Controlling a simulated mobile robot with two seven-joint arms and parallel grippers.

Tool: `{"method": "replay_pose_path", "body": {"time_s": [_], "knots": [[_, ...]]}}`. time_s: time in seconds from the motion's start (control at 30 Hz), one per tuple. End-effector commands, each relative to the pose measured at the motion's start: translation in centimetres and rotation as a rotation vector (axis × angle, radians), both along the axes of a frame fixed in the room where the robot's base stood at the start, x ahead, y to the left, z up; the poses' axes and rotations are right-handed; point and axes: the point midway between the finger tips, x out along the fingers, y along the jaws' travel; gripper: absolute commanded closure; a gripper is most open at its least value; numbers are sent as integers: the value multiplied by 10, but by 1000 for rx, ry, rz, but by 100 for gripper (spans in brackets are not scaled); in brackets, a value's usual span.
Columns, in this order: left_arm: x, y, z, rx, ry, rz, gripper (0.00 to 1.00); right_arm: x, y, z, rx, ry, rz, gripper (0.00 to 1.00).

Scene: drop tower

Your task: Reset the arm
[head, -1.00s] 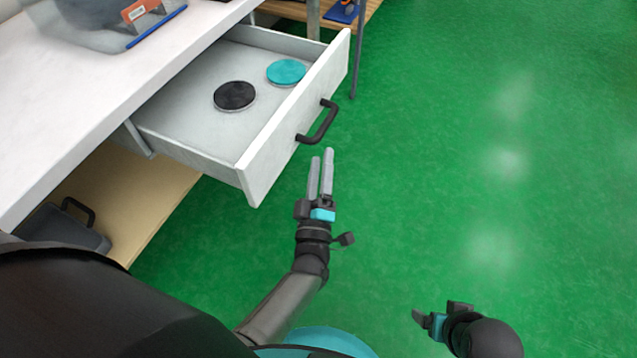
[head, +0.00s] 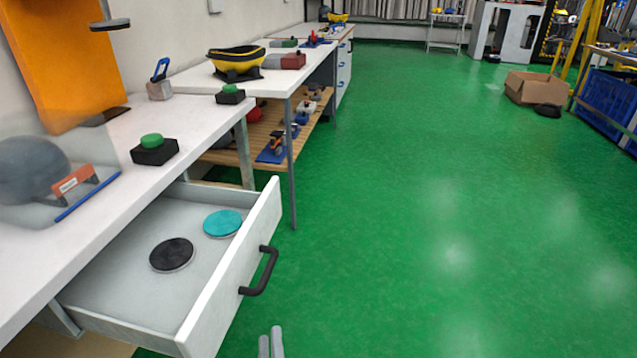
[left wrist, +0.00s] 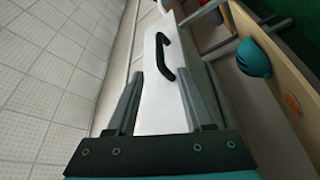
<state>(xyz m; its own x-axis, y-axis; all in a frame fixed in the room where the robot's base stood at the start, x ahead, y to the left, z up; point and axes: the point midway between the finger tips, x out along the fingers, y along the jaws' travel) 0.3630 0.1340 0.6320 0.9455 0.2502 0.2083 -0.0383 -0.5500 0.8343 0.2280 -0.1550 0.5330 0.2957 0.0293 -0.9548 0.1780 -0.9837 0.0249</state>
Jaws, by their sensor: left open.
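My left gripper (head: 271,343) shows only its fingertips at the bottom edge of the head view, over the green floor and below the drawer handle. In the left wrist view its two fingers (left wrist: 160,98) are spread apart with nothing between them. The black handle (head: 261,271) on the open drawer's front is apart from the fingers; it also shows ahead of them in the left wrist view (left wrist: 164,57). My right gripper is out of the head view.
The open drawer (head: 232,272) juts from the white bench and holds a black disc (head: 172,254) and a teal disc (head: 222,222). A green button on a black box (head: 154,151) stands on the bench. The green floor to the right is clear up to a cardboard box (head: 530,87).

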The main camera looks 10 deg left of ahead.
Motion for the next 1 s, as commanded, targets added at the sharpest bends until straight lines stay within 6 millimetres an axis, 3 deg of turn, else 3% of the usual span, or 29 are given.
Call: {"method": "replay_pose_path", "body": {"time_s": [0.17, 0.33, 0.47, 0.67, 0.8, 1.0], "knots": [[0, -6, -17, 67, 104, -57, 48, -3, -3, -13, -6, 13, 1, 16], [-13, -16, -65, 231, 357, -194, 48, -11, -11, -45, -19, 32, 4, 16], [-38, -16, -108, 374, 571, -312, 48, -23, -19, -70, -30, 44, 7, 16], [-97, 2, -168, 595, 897, -495, 48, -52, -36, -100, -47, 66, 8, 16], [-151, 28, -199, 743, 1127, -627, 48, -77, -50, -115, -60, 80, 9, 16], [-226, 72, -221, 908, 1406, -793, 48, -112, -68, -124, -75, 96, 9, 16]]}}
